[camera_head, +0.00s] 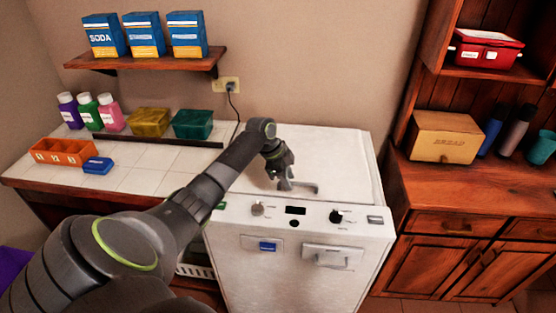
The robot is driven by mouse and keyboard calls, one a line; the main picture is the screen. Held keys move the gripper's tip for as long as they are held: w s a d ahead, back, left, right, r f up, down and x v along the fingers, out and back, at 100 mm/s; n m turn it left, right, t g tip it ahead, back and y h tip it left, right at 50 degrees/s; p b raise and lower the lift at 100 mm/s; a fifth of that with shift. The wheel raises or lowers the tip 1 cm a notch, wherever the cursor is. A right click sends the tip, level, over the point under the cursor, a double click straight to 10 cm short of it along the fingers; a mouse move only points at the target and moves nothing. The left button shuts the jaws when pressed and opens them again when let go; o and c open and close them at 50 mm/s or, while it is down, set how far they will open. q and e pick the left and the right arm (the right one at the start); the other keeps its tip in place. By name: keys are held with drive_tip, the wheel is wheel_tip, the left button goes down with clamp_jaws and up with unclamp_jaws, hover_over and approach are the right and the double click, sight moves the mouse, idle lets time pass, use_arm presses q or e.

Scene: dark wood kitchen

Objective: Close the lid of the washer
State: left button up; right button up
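The white washer (300,263) stands in the middle, with its control panel at the front edge of its top. Its lid (335,160) appears to lie flat on top, with a grey handle (304,187) near the front. My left arm reaches in from the lower left, and its gripper (284,183) is right at the left part of the handle, above the lid. The fingers are small and dark, so I cannot tell whether they are open or touch the handle. The arm hides the left side of the washer's top. My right gripper is not in view.
A tiled counter (130,165) on the left holds bottles, boxes and an orange organizer (62,152). A wall shelf (150,62) above carries blue soda boxes. A wooden cabinet (470,200) on the right holds a bread box (445,137) and a red container (487,49).

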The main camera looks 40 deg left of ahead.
use_arm(q)
drive_tip(key=b+v, duration=0.3)
drive_tip(key=v, duration=1.3)
